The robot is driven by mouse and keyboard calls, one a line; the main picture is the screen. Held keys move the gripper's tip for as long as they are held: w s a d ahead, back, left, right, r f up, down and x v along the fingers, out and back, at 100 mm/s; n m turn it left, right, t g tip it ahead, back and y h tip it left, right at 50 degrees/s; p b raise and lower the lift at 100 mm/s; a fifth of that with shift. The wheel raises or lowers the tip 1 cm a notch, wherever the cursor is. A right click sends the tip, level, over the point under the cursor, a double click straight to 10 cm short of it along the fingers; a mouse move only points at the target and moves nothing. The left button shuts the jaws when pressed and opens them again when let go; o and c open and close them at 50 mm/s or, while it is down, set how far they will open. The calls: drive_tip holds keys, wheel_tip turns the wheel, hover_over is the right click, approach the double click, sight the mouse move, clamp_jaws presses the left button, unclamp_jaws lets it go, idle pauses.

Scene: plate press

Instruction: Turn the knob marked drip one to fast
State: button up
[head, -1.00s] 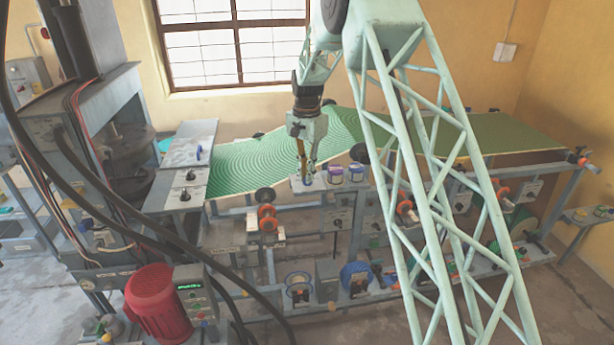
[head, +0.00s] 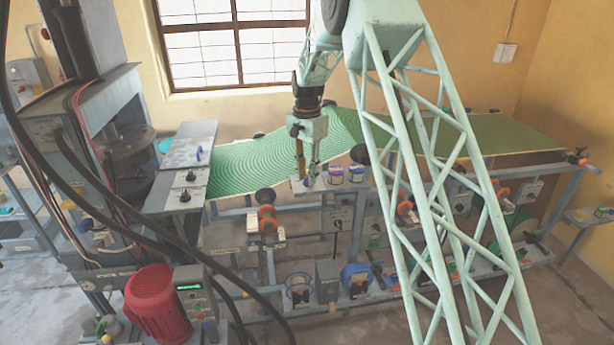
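My gripper (head: 308,176) points down at the left end of a small light shelf (head: 310,187) on the near side of the green belt. Its two fingers stand apart with a gap between them, and I see nothing held in it. Whether the tips touch anything is too small to tell. I cannot read any drip or fast marking, so I cannot tell which knob is drip one. Anything directly below the fingers is partly hidden by them.
The green patterned belt (head: 240,168) runs behind the gripper. A grey panel with dark knobs (head: 184,196) is at left. A red motor (head: 155,305) stands at front left, near dark hanging hoses (head: 130,225). My lattice arm hides part of the right side.

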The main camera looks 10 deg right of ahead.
sight(307, 177)
drive_tip(key=shift+r, duration=0.1)
wheel_tip(307, 177, up, 12)
idle(0.9)
idle(0.3)
drive_tip(key=s+r+n+t+b, duration=0.15)
drive_tip(key=s+r, duration=0.35)
drive_tip(key=s, duration=0.5)
drive_tip(key=s+r+n+b, duration=0.25)
drive_tip(key=s+r, duration=0.25)
drive_tip(key=s, duration=0.6)
drive_tip(key=s+r+n+t+b, duration=0.1)
drive_tip(key=s+r+b, duration=0.3)
drive_tip(key=s, duration=0.6)
drive_tip(key=s+f+n+b, duration=0.2)
drive_tip(key=s+f, duration=0.2)
drive_tip(key=s, duration=1.3)
drive_tip(key=s+f+n+t+b, duration=0.1)
drive_tip(key=s+f+n+b, duration=0.1)
drive_tip(key=s, duration=1.5)
wheel_tip(307, 177, down, 3)
drive_tip(key=shift+s+r+n, duration=0.1)
drive_tip(key=shift+s+n, duration=0.3)
drive_tip(key=shift+n, duration=0.4)
